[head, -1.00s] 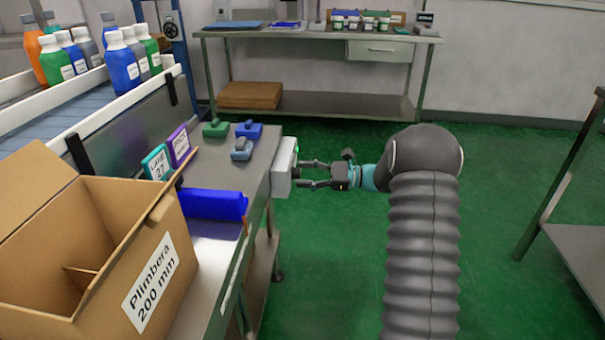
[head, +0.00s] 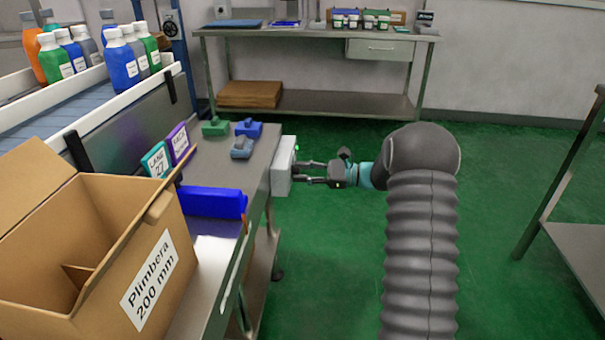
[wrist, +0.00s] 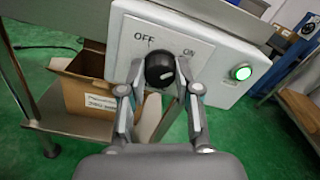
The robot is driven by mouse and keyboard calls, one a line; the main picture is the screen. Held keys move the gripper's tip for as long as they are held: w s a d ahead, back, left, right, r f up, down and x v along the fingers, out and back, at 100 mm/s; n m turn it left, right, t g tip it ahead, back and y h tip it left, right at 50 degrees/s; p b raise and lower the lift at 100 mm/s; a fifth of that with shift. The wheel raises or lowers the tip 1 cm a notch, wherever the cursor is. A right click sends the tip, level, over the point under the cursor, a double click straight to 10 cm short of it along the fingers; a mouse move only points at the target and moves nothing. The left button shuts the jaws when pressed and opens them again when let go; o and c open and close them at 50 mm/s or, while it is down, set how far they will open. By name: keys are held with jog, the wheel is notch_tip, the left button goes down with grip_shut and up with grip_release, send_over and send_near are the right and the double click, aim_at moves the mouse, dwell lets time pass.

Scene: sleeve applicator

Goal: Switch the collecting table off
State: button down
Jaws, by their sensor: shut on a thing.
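The collecting table (head: 259,168) has a pale grey control box (head: 283,166) on its right end. In the wrist view the box face (wrist: 205,60) reads OFF at left and ON at right. Between and below these words is a black rotary knob (wrist: 159,68). A white mark shows on the knob's right side, towards ON. A round lamp (wrist: 242,72) on the right of the face is lit green. My gripper (wrist: 160,82) is shut on the knob, one finger on each side. In the head view my gripper (head: 308,172) reaches the box from the right.
A conveyor (head: 100,95) with bottles runs at left. A bench (head: 320,100) stands behind.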

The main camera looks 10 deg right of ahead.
jog(key=n+b, duration=1.2)
jog(key=n, duration=0.5)
jog(key=shift+n, duration=0.4)
dwell(0.4)
jog(key=c, duration=0.8)
grip_release()
